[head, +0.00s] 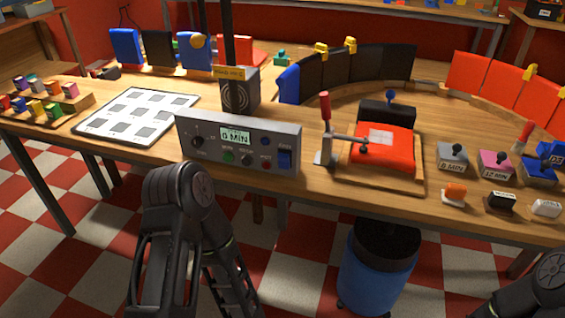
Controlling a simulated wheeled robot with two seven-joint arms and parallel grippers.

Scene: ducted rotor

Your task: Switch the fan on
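A grey control box (240,143) stands at the front edge of the wooden table, left of centre. Its panel has a small display (235,136) reading "0 MIN", a dark knob at left and several small coloured buttons. A blue rocker switch (285,160) sits at the panel's right end, under a small label I cannot read surely. Behind the box stands a dark unit with a round grille (239,92), which may be the fan. My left arm rises below the box, and part of my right arm shows at bottom right. Neither gripper's fingertips are in view.
A toggle clamp with a red handle (325,108) stands right of the box, beside a red press piece (381,145) on a wooden board. Several small labelled blocks stand at right. A white sheet with grey squares (137,115) lies at left. A blue bin (376,270) stands below.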

